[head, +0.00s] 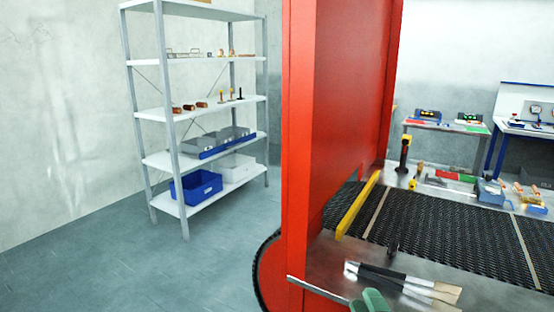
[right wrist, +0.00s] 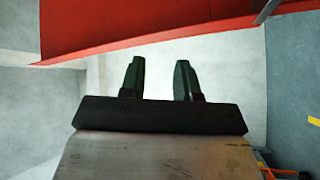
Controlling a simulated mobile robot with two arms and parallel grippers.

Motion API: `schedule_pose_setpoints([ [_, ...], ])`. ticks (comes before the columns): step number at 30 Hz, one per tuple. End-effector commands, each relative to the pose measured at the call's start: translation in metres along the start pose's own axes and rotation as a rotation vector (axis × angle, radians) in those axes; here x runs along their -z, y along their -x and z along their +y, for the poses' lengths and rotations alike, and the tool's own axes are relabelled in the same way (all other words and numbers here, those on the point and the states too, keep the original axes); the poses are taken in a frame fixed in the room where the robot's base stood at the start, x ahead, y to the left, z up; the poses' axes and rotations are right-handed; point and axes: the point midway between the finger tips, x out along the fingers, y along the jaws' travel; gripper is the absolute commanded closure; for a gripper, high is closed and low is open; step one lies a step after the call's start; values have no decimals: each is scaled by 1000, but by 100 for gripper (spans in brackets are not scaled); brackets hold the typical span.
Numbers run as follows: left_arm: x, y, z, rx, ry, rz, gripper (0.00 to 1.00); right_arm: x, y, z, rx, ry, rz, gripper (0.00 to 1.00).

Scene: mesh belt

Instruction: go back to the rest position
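My right gripper (head: 372,301) shows only as green fingertips at the bottom edge of the head view, in front of the metal edge of the belt table. In the right wrist view its two dark green fingers (right wrist: 159,70) stand apart with nothing between them, so it is open and empty. My left gripper is not in view.
A tall red panel (head: 340,110) stands beside the mesh belt (head: 430,225). Brushes (head: 400,280) lie on the near metal edge (head: 325,262). A grey shelf (head: 155,112) with bins stands at the left, with clear floor (head: 130,265) before it. Workbenches (head: 450,130) stand at the back right.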

Motion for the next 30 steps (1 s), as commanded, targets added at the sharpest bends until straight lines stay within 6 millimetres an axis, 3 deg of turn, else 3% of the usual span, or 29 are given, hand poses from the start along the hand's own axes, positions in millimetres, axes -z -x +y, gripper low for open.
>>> schedule_pose_setpoints([
  [3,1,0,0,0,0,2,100,-40,44,-31,143,-264,-312,68],
  [8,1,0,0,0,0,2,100,-69,119,-75,354,-548,-692,68],
  [15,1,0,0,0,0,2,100,-68,211,-110,603,-776,-1059,68],
  [21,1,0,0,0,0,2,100,-53,272,-121,775,-885,-1277,68],
  [23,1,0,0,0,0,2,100,-47,289,-122,826,-912,-1336,68],
  [30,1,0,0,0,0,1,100,-74,285,-180,839,-898,-1349,68],
])
